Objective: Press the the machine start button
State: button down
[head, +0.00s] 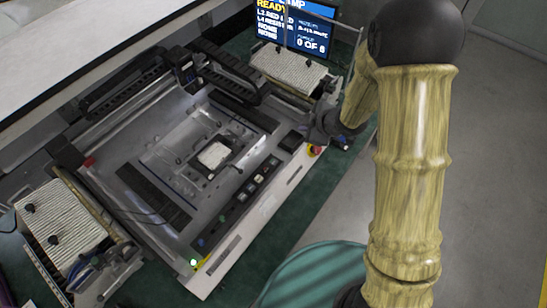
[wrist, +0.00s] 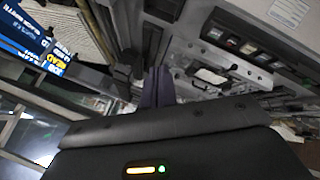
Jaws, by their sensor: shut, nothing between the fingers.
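The machine (head: 150,215) is a large grey unit with a flat bed in the head view. A row of small square buttons (head: 257,183) runs along its right front edge; the row also shows at the upper right of the wrist view (wrist: 232,42). A green lit button (head: 193,262) sits at the near front corner. I cannot read which one is the start button. My gripper (wrist: 158,88) is shut and empty, fingertips at the middle of the wrist view, left of the button row. In the head view my gripper is hard to make out at the machine's right side.
A red and yellow knob (head: 314,151) sits at the machine's right edge, close to my arm. A blue screen (head: 296,30) stands at the back. Ribbed white pads (head: 58,222) flank the machine. A teal round surface (head: 318,275) lies in front; grey floor is open at right.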

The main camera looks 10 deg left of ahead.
aim_at(277, 162)
jog(key=s+a+f+n+g+y, duration=0.2)
jog(key=s+a+f+n+g, duration=0.1)
jog(key=a, duration=0.4)
jog(key=shift+s+a+f+n+y+p, duration=0.25)
jog(key=shift+s+n, duration=0.35)
jog(key=shift+n, duration=0.6)
notch_tip(277, 162, down, 9)
jog(key=b, duration=0.7)
jog(key=shift+r, duration=0.2)
dwell(0.4)
jog(key=shift+d+f+b, duration=0.1)
jog(key=shift+f+b, duration=0.3)
jog(key=shift+b, duration=0.05)
jog(key=shift+f+b, duration=0.3)
jog(key=shift+f, duration=0.1)
dwell(0.5)
jog(key=shift+r, duration=0.1)
jog(key=shift+r+p, duration=0.7)
jog(key=shift+r, duration=0.05)
